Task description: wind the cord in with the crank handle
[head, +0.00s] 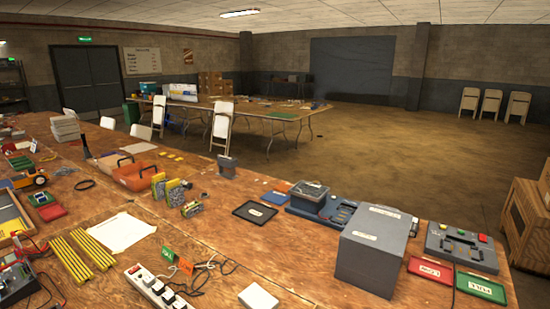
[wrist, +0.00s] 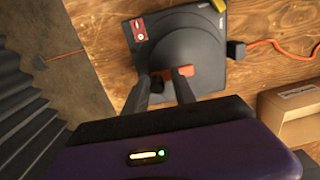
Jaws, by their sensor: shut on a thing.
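In the wrist view a dark grey cord reel case (wrist: 205,45) with a rounded raised drum lies on the wooden surface. An orange patch shows at the right fingertip. An orange cord (wrist: 283,46) runs right from a dark block (wrist: 236,50) beside the case. The head view shows neither my gripper nor clearly the reel.
In the wrist view an open cardboard box (wrist: 289,113) stands at the lower right, and a dark ribbed thing (wrist: 28,95) fills the left edge. The head view shows a cluttered wooden bench with a large grey box (head: 372,250) and a power strip (head: 160,288).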

